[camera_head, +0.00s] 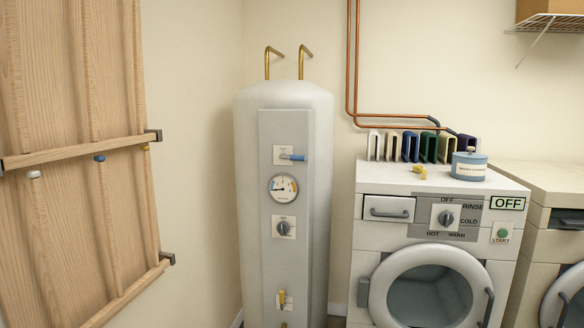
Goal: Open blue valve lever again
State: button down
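The blue valve lever (296,157) sits on a white plate near the top of the front panel of the tall white water tank (247,190). The lever lies horizontal, with its blue handle pointing right from its pivot. A round gauge (283,188) is just below it. Lower on the same panel are a dark knob (283,228) and a yellow valve lever (282,297), which stands roughly upright. My gripper is not in view, so its state and its distance from the blue lever do not show.
A washing machine (400,270) stands right of the tank, with a blue tin (468,168) and coloured racks on top. Copper pipes (352,70) run above it. A wooden panel (70,110) with crossbars is on the left wall. Nothing visible blocks the tank's front.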

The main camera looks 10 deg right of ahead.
aim_at(291, 158)
jog(key=i, duration=1.2)
jog(key=u, duration=1.95)
